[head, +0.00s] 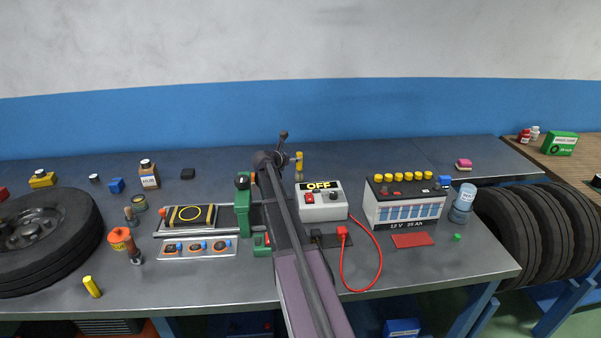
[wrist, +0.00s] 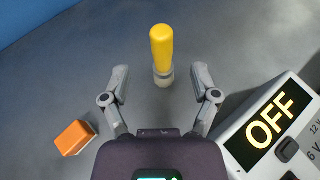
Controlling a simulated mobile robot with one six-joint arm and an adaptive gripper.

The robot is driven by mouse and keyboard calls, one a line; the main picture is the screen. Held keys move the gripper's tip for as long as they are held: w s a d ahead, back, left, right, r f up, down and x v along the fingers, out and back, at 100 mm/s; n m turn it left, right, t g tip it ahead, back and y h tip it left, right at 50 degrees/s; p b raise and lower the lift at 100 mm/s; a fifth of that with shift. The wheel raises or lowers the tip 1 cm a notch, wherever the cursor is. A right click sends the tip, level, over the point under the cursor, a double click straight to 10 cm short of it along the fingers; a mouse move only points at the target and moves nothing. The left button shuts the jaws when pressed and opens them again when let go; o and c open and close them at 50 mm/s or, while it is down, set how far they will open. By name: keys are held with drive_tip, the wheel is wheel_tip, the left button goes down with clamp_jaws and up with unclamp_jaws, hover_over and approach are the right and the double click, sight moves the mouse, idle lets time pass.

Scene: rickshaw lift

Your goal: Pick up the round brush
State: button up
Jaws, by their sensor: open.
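The round brush appears to be the upright piece with a yellow handle (head: 299,158) and a pale, short lower end, standing on the bench behind the charger. In the wrist view the brush (wrist: 162,47) is straight ahead, centred between the fingers. My gripper (wrist: 160,75) is open, with one finger on either side of the line to the brush. The brush's pale lower end lies about level with the fingertips in the picture; no contact shows. In the head view my arm hides part of the gripper.
The grey charger (head: 322,207) with an OFF display is close by; it also shows at the wrist view's right (wrist: 268,125). An orange block (wrist: 75,138) lies left of the gripper. A battery (head: 404,212) stands further right. The bench behind the brush is clear.

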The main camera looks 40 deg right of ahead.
sight(298, 156)
drive_tip(key=shift+w+d+f, duration=0.2)
drive_tip(key=shift+d+f, duration=0.05)
drive_tip(key=shift+d, duration=0.35)
drive_tip(key=shift+b+x, duration=1)
drive_tip(key=shift+x, duration=1.65)
drive_tip(key=shift+s, duration=0.1)
clamp_jaws()
